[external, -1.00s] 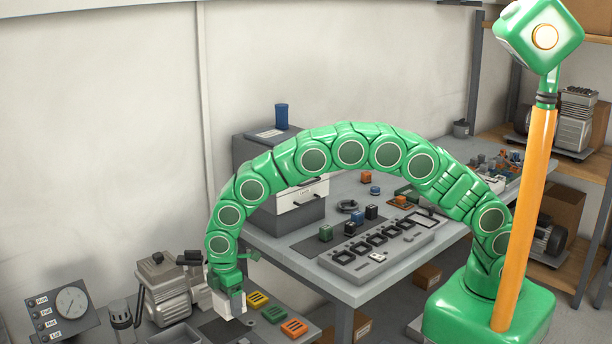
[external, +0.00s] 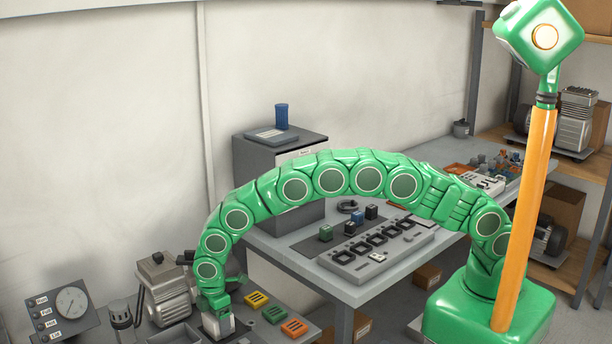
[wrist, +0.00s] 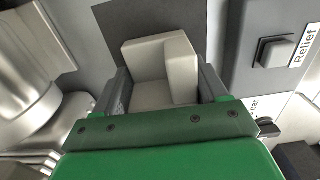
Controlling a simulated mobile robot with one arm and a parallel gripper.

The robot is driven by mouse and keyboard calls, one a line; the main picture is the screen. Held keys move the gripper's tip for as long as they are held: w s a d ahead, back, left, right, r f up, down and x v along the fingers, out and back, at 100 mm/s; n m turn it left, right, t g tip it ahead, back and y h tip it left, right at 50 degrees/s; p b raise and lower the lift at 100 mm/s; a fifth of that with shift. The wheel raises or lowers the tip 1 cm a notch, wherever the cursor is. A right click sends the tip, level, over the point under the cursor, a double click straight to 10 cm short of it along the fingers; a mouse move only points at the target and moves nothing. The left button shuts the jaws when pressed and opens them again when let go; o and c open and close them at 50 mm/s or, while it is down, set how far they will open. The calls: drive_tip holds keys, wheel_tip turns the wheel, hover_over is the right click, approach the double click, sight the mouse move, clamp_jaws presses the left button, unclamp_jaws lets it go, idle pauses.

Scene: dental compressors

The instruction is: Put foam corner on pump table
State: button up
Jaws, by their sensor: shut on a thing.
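The foam corner (wrist: 151,88) is a pale, off-white angled block. It sits between the fingers of my gripper (wrist: 158,88) in the wrist view, and the gripper is shut on it. In the external view my gripper (external: 217,322) is low over the pump table (external: 257,323), just right of the pump (external: 166,288). A dark grey patch (wrist: 115,22) of the table surface shows beyond the foam corner in the wrist view. I cannot tell whether the foam corner touches the table. Its underside is hidden.
Yellow (external: 256,299), green (external: 275,314) and orange (external: 294,328) blocks lie right of my gripper. A gauge panel (external: 60,310) stands at the far left. A box with a "Relief" label (wrist: 272,50) is close on the right in the wrist view. A higher workbench (external: 350,291) stands behind.

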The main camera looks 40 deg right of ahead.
drive_tip(key=shift+f, duration=0.15)
drive_tip(key=o, duration=1)
wheel_tip(320, 180, up, 12)
drive_tip(key=shift+r, duration=0.15)
idle(0.3)
